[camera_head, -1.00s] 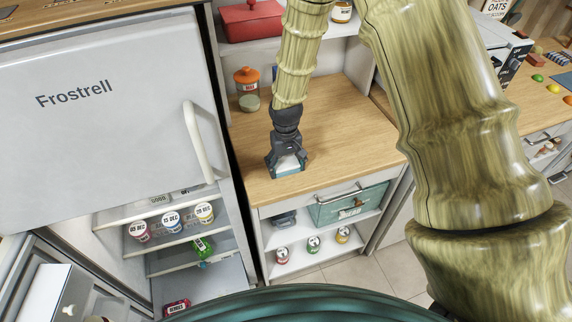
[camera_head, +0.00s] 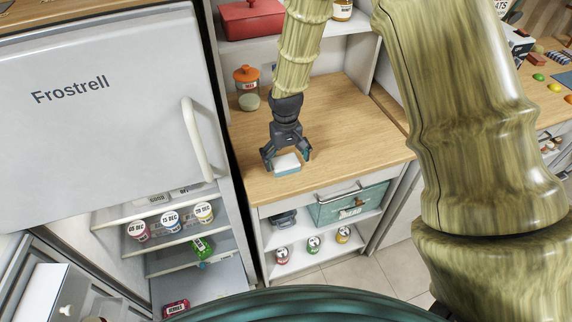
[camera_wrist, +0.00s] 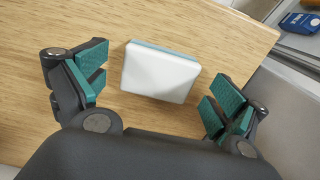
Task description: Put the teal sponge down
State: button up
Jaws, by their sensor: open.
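The sponge (camera_head: 287,164) rests on the wooden worktop (camera_head: 340,135) near its front edge, white side up with a thin teal layer below. It also shows in the wrist view (camera_wrist: 160,72), lying flat between my fingers. My gripper (camera_head: 287,158) is open around the sponge, with a gap to it on both sides. In the wrist view my gripper's two teal-padded fingers (camera_wrist: 155,95) stand wide apart, and neither touches the sponge.
A glass jar with an orange lid (camera_head: 247,88) and a red box (camera_head: 251,19) stand further back. The fridge (camera_head: 95,100) is at the left, its lower compartment open. Cans (camera_head: 313,244) and a teal bread bin (camera_head: 350,203) are on shelves below. The worktop right of my gripper is clear.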

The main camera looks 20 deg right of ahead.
aim_at(286, 163)
notch_tip(286, 163, up, 9)
jog(key=b, duration=0.3)
jog(key=shift+r, duration=0.2)
dwell(0.6)
